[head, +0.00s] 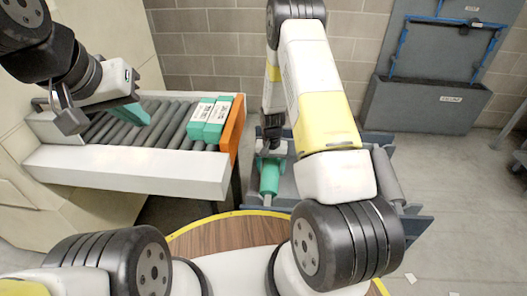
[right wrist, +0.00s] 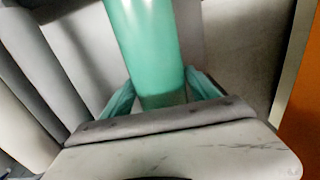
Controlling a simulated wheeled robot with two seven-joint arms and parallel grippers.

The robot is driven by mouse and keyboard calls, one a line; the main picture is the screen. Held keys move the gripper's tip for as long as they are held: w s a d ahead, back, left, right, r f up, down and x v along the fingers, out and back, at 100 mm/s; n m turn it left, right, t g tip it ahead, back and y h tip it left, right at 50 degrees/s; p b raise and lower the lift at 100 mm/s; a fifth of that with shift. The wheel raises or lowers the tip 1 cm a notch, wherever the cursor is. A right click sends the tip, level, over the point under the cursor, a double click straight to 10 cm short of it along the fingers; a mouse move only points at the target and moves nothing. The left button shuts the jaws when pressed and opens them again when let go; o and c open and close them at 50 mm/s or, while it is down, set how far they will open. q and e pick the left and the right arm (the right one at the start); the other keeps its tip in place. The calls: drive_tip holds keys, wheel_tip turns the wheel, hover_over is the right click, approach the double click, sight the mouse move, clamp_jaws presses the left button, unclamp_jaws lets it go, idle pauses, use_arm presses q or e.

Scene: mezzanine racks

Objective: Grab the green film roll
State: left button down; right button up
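The green film roll (head: 268,180) stretches toward me below my right gripper (head: 270,156), over the grey and blue rack. In the right wrist view the roll (right wrist: 148,45) runs up from between the teal fingers. One finger lies against each side of it with no clear gap, so the right gripper looks shut on it. The roll's near end is hidden by the gripper body. I cannot tell whether the roll still rests on its support. My left gripper (head: 134,100) hangs over the roller conveyor; its teal fingers look spread, with nothing between them.
The roller conveyor (head: 125,165) has a white side rail and an orange end plate (head: 232,128). Two green boxes (head: 208,120) lie on it by that plate. A round wooden top (head: 225,236) with a yellow edge is in front. Open floor (head: 465,185) lies at the right.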

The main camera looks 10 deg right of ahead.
clamp_jaws()
drive_tip(key=shift+r, duration=0.1)
